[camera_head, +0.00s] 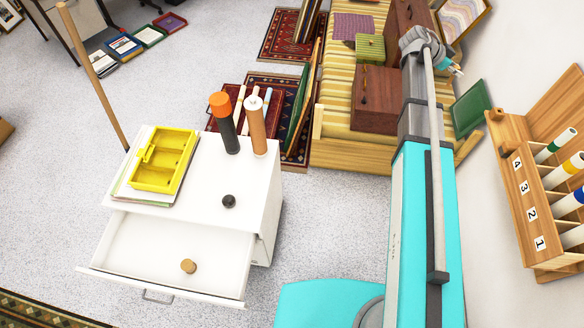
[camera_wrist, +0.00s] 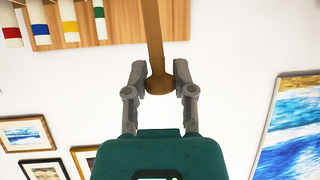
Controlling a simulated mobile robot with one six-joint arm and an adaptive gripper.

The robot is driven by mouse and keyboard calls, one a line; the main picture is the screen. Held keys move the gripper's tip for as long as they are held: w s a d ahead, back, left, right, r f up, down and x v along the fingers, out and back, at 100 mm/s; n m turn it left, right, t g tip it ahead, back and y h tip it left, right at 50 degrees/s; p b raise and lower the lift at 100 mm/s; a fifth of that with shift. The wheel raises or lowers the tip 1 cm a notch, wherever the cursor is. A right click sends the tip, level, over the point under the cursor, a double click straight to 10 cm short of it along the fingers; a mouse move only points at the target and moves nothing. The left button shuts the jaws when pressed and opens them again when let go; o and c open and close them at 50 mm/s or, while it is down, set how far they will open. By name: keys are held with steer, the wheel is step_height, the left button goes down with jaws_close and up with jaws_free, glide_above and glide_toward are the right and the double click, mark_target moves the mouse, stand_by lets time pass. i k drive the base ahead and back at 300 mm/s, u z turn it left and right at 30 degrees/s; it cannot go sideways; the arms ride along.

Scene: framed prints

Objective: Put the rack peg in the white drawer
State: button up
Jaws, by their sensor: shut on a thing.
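My gripper (camera_wrist: 159,80) is shut on the rack peg (camera_wrist: 154,40), a brown wooden rod with a wider round end between the fingertips. The rod runs up out of the wrist view, so its far end is hidden. In the head view my gripper (camera_head: 456,69) is high at the right, and the held peg cannot be made out. The white drawer (camera_head: 200,250) is pulled open at the front of a white cabinet (camera_head: 262,205), far to the left of my gripper. A small round wooden piece (camera_head: 188,266) lies inside it.
The cabinet top bears a yellow tray (camera_head: 165,160), two upright tubes (camera_head: 257,125) and a dark knob (camera_head: 229,201). A wooden rack (camera_head: 535,200) with colour-banded tubes stands right. A striped bench with brown boxes (camera_head: 375,97) is behind.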

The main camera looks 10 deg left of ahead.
mark_target(208, 269)
steer(key=u, duration=0.05)
steer(key=i, duration=0.15)
steer(key=u, duration=2.55)
steer(key=i, duration=0.15)
steer(key=u, duration=1.4)
